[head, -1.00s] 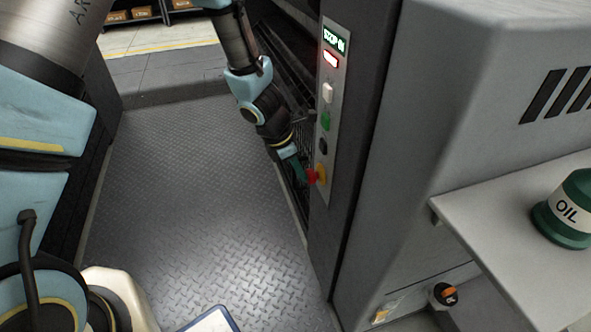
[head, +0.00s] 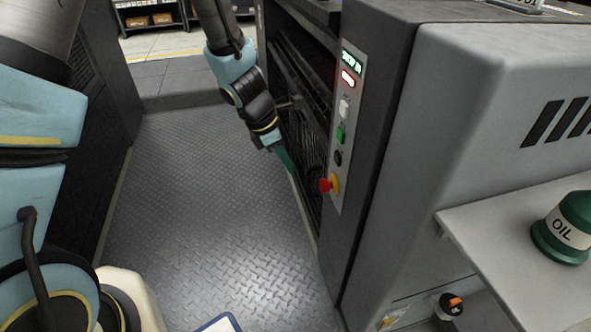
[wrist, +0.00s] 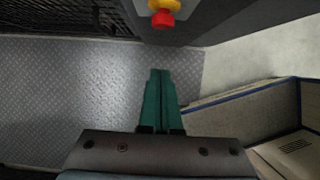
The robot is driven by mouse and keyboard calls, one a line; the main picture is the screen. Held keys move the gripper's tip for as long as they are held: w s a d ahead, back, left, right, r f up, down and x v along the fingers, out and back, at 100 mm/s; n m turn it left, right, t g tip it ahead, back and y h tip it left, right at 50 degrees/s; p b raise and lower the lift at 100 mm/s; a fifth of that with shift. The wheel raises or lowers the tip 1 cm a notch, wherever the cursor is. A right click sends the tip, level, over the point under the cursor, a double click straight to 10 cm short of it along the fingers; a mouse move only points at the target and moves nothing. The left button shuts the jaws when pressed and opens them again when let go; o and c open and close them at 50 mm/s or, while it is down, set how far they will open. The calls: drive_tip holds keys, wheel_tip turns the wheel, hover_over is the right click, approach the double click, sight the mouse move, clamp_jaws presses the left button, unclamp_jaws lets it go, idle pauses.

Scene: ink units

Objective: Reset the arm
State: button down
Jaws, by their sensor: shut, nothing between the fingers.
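My gripper (head: 287,163) hangs from my arm left of the control panel (head: 346,125) in the head view, over the metal floor. Its green fingers are shut and hold nothing. The fingers also show in the wrist view (wrist: 159,75), side by side and pointing at the floor and the machine's base. The red stop button (head: 325,186) on its yellow collar sits low on the panel, a short way right of the fingertips and apart from them. In the wrist view the red button (wrist: 162,19) is at the top, beyond the fingertips.
The grey machine (head: 440,110) stands to the right, with a dark open bay behind my gripper. A shelf (head: 490,230) carries a green oil can (head: 566,240). In the wrist view a blue-edged box (wrist: 245,108) lies at right.

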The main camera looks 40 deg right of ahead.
drive_tip(key=shift+w+a+r, duration=0.1)
drive_tip(key=shift+a+r, duration=0.15)
drive_tip(key=shift+r, duration=0.3)
drive_tip(key=w+a+r+m+t+y, duration=0.1)
drive_tip(key=w+a+r+m, duration=0.2)
drive_tip(key=a, duration=0.6)
drive_tip(key=w+a+r+m+t+y, duration=0.1)
drive_tip(key=w+a+r+m, duration=0.25)
drive_tip(key=a, duration=0.55)
drive_tip(key=w+a+r+m, duration=0.2)
drive_tip(key=a+r+m, duration=0.15)
drive_tip(key=a, duration=0.55)
drive_tip(key=s+a+r+m+t+y, duration=0.1)
drive_tip(key=a+m, duration=0.1)
drive_tip(key=a, duration=0.4)
drive_tip(key=s+a+r+m+y, duration=0.1)
drive_tip(key=a+r+m, duration=0.1)
drive_tip(key=a, duration=0.3)
wheel_tip(320, 180, up, 14)
drive_tip(key=p, duration=1.4)
drive_tip(key=shift+s+a+f+m, duration=0.2)
drive_tip(key=shift+s+a+m, duration=0.05)
drive_tip(key=shift+m, duration=0.15)
